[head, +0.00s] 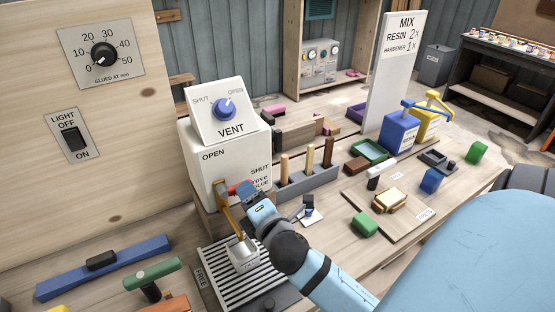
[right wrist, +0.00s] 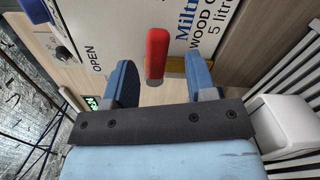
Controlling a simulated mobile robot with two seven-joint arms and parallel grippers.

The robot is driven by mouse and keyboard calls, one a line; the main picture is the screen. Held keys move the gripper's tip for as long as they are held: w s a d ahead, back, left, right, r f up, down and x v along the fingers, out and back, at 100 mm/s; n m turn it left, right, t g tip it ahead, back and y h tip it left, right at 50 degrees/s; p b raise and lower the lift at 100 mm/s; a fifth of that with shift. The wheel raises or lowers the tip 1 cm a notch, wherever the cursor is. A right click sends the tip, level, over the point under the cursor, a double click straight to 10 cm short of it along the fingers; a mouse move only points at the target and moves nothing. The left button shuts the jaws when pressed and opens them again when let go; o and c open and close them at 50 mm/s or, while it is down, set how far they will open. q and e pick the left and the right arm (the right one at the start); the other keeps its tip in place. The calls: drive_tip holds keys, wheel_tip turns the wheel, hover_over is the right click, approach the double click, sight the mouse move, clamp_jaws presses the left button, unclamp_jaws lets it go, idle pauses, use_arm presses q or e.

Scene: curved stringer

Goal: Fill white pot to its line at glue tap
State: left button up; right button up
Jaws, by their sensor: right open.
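The white glue container (head: 225,150) stands at the bench's left, marked OPEN and SHUT on its front. Its tap has a red lever (head: 241,187) and a brass spout (head: 228,212) pointing down. The white pot (head: 242,256) sits on the striped drip grate below the spout; it also shows in the right wrist view (right wrist: 283,122). Its line and fill level cannot be made out. My right gripper (head: 249,192) is at the tap, open. In the right wrist view the red lever (right wrist: 157,54) stands between its two blue fingers, with gaps visible. My left gripper is not in view.
A vent box with a blue knob (head: 224,107) tops the container. A grey rack (head: 307,178) with upright wooden handles stands to its right. A green-handled tool (head: 152,272) is front left.

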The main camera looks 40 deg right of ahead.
drive_tip(key=b+v, duration=0.2)
drive_tip(key=v, duration=1)
drive_tip(key=shift+s, duration=0.35)
idle(0.4)
idle(0.4)
drive_tip(key=shift+f, duration=0.1)
